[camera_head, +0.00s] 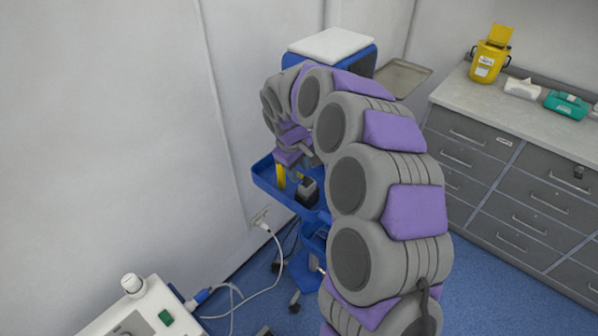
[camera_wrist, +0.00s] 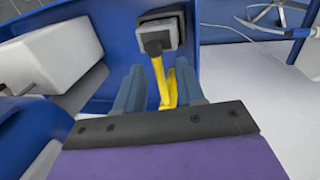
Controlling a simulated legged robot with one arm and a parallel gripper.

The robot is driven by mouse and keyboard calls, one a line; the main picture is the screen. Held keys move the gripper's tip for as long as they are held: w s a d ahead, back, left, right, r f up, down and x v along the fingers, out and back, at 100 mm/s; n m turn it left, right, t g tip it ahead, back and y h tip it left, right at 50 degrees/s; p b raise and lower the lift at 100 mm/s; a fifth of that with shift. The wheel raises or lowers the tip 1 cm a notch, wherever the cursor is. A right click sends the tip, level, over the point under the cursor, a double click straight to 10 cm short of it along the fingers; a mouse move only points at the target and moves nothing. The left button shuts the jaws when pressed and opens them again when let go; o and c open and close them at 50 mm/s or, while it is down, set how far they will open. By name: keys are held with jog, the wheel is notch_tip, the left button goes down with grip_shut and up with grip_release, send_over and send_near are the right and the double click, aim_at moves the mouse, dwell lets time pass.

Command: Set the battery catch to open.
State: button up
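A yellow tool with a black end (camera_wrist: 155,42) sits in the blue tray of a cart (camera_head: 265,179). A grey block (camera_wrist: 173,36), which looks like a battery, adjoins the black end. In the head view the yellow part (camera_head: 281,176) stands upright beside the dark grey block (camera_head: 308,190). My gripper (camera_wrist: 160,88) points at the tool, its two blue-grey fingers apart, one on each side of the yellow part in the wrist view. I cannot tell whether they touch it. No battery catch can be made out. My arm hides part of the tray in the head view.
A white box (camera_wrist: 47,48) lies left of the fingers in the wrist view. A blue unit with a white top (camera_head: 330,45) stands behind my arm. The wall is close on the left; drawers (camera_head: 500,190) stand on the right. A white cable (camera_head: 240,300) crosses the floor.

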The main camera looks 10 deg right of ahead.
jog(key=shift+a+f, duration=0.15)
jog(key=shift+f, duration=0.2)
jog(key=shift+d, duration=0.55)
jog(key=shift+c, duration=0.2)
jog(key=shift+d, duration=0.1)
jog(key=shift+c, duration=0.8)
jog(key=c, duration=0.3)
jog(key=shift+a, duration=0.3)
grip_shut()
jog(key=shift+d+r, duration=0.1)
